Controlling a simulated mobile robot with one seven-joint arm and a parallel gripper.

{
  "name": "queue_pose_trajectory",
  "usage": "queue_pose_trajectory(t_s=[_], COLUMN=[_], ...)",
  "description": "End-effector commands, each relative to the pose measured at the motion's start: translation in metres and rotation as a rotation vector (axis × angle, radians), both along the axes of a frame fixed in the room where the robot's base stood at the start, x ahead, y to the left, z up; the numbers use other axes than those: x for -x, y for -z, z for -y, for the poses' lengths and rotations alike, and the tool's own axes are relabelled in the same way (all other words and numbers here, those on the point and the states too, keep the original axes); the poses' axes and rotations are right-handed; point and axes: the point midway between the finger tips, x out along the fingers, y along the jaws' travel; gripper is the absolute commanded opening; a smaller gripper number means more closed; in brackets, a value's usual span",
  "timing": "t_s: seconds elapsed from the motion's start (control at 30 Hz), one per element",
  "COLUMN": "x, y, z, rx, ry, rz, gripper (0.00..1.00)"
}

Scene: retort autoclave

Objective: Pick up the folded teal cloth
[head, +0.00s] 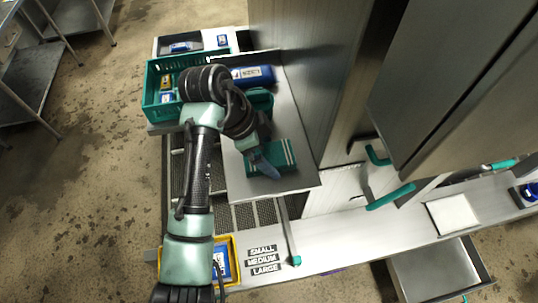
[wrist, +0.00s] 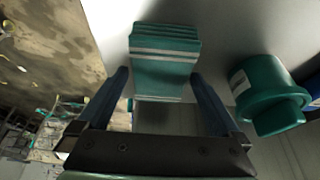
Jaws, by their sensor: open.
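The folded teal cloth (head: 285,153) is a stacked rectangle with pale stripes. It lies on the grey metal top (head: 235,185), near its right side. In the wrist view the cloth (wrist: 165,68) lies ahead, centred between the two fingers. My gripper (wrist: 160,76) is open and empty, with one finger to each side of the cloth's near end. I cannot tell whether the fingers touch it or how high they are. In the head view my gripper (head: 264,168) is at the cloth's left and front part and hides some of it.
A teal round container (wrist: 262,85) with a pale label stands right of the cloth in the wrist view. A blue object (head: 253,75) lies farther back. A green crate (head: 150,100) is at the back left. A tall metal cabinet (head: 300,60) rises to the right.

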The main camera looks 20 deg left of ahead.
Motion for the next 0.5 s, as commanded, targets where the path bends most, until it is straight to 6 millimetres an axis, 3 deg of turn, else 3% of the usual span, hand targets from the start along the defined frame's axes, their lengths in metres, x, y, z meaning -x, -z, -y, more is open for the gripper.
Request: queue_pose_trajectory(t_s=[0.07,0.4,0.5], x=[0.0001,0.0000,0.0000], y=[0.0001,0.0000,-0.0002], z=[0.0001,0.0000,-0.0001], rx=[0.000,0.000,0.000], ry=[0.000,0.000,0.000], rz=[0.000,0.000,0.000], gripper=[1.00,0.39,0.27])
